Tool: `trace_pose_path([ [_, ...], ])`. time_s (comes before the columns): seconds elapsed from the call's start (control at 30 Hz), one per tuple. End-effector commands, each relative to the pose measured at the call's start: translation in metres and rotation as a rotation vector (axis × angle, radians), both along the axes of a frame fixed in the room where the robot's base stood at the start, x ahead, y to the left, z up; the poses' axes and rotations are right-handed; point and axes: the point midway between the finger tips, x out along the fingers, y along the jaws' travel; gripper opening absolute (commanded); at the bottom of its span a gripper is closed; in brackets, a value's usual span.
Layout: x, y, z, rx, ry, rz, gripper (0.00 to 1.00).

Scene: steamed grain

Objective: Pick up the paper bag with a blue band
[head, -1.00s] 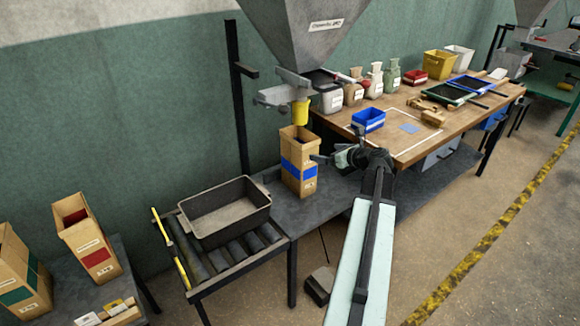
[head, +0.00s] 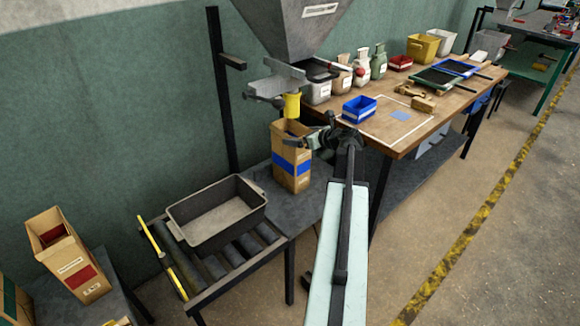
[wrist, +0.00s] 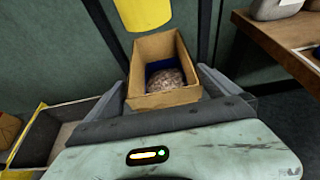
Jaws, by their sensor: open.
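The paper bag with a blue band (head: 291,168) stands upright on the dark bench under the hopper's yellow spout. In the wrist view its open top (wrist: 166,99) shows grain inside and a blue inner patch. My gripper (head: 312,142) is at the bag's upper right side in the head view. In the wrist view its fingers (wrist: 165,88) are spread, one on each side of the bag. I cannot tell whether they touch it.
The yellow spout (head: 292,105) hangs just above the bag. A grey tub (head: 178,224) sits on rollers at left. A bag with a red label (head: 75,262) stands farther left. The wooden table (head: 436,126) at right holds a blue bin (head: 359,112).

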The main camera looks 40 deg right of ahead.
Motion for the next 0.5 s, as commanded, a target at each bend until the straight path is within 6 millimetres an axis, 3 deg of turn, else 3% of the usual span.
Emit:
trace_pose_path([
  [0.13,0.010,-0.004,-0.007,0.001,0.000,-0.003,1.00],
  [0.33,0.041,-0.008,-0.021,0.001,0.000,-0.004,1.00],
  [0.5,0.043,-0.008,-0.020,0.000,0.000,-0.007,1.00],
])
